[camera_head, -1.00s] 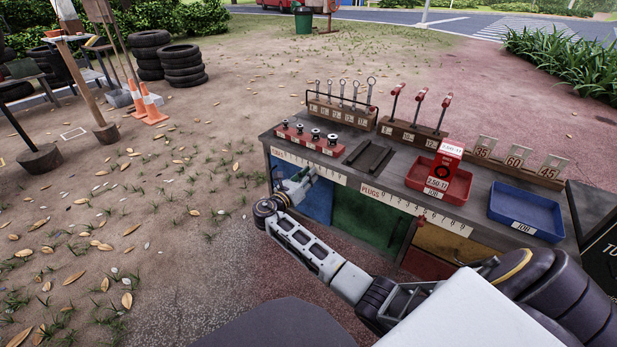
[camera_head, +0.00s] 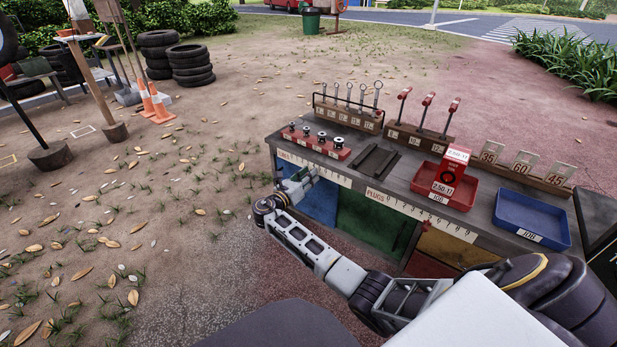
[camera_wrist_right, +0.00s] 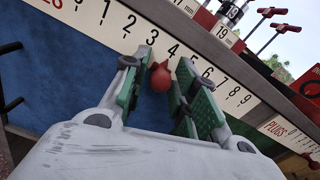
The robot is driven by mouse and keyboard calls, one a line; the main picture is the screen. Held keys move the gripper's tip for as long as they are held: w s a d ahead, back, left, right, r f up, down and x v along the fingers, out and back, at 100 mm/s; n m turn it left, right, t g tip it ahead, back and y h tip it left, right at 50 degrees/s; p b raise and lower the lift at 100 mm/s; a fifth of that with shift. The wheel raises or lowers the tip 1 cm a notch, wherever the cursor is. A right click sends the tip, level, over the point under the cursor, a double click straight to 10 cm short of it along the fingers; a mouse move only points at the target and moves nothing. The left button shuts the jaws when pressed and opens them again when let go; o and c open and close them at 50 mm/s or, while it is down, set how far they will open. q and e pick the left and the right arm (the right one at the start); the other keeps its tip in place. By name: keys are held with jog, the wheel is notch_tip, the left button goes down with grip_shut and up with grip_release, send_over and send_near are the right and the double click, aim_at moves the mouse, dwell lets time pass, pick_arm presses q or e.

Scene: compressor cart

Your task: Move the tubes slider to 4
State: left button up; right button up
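The red tubes slider (camera_wrist_right: 160,78) sits below the white number scale (camera_wrist_right: 140,31) in the right wrist view. Its tip points at about the tick for 4. My right gripper (camera_wrist_right: 163,62) is open, with its green-padded fingers on either side of the slider. The left finger is very close to the slider, and a small gap shows at the right finger. In the head view my right gripper (camera_head: 298,186) is at the left end of the cart's front, by the tubes scale. The slider cannot be made out there. My left gripper is not in view.
A second scale marked PLUGS (camera_head: 422,215) runs along the same front edge. On the cart top are a red socket rack (camera_head: 314,143), a wrench rack (camera_head: 346,119), a red tray (camera_head: 459,196) and a blue tray (camera_head: 531,219). Open ground lies left of the cart.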

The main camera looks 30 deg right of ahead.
jog(key=shift+o, duration=0.6)
jog(key=v, duration=1.2)
dwell(0.5)
